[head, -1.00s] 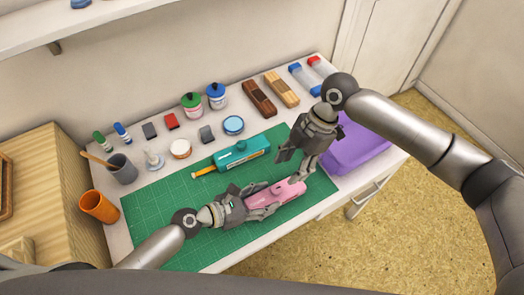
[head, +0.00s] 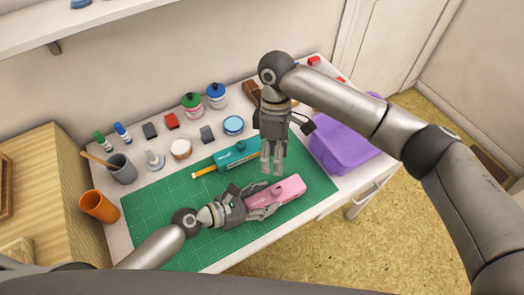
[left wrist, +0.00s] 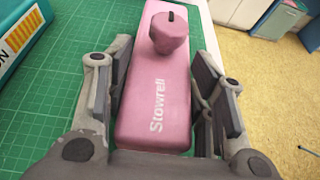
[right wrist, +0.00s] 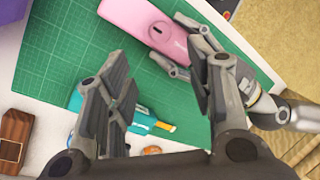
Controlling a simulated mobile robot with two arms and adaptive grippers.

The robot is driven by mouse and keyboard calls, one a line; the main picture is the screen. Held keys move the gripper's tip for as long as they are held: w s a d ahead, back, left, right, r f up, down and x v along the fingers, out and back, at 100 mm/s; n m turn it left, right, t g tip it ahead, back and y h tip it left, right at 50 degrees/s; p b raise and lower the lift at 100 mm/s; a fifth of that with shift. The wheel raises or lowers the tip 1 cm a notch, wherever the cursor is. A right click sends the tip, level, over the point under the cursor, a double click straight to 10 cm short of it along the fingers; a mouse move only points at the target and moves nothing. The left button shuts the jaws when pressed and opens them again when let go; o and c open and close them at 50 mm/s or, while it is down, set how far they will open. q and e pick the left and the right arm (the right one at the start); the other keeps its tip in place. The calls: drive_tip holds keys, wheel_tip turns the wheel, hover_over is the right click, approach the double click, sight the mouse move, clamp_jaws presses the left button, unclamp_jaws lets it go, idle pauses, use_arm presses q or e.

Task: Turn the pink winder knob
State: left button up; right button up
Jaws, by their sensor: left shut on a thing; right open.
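The pink winder body (head: 286,193), lettered "Stowrell", lies on the green cutting mat. Its pink knob (left wrist: 169,32) with a dark slot on top stands at the end away from my left gripper in the left wrist view. The knob also shows from above in the right wrist view (right wrist: 158,31). My left gripper (head: 262,203) is shut on the pink body, one finger along each side. My right gripper (head: 271,168) is open and empty, fingers pointing down, above the mat between the pink body and a teal tool.
The teal tool (head: 243,152) with a yellow strip lies behind the pink body. A purple bin (head: 345,148) stands at the right. Jars, inkpads and stamps line the back of the table. An orange cup (head: 98,206) stands at the left. The mat's front left is clear.

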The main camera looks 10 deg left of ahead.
sight(276, 188)
drive_tip(key=shift+s+a+r+m+t+h, duration=0.1)
drive_tip(key=shift+a+r+m+h, duration=0.3)
drive_tip(key=shift+m, duration=0.6)
drive_tip(key=shift+s+a+r+m+t+h, duration=0.1)
drive_tip(key=shift+a+m+h, duration=0.55)
drive_tip(key=shift+m, duration=0.35)
drive_tip(key=shift+a+r+m+t+h, duration=0.1)
drive_tip(key=shift+a+r+m+h, duration=0.3)
drive_tip(key=shift+m, duration=0.6)
drive_tip(key=shift+f, duration=0.15)
drive_tip(key=shift+a, duration=0.1)
drive_tip(key=c, duration=0.3)
drive_tip(key=shift+n, duration=0.3)
drive_tip(key=x, duration=1.2)
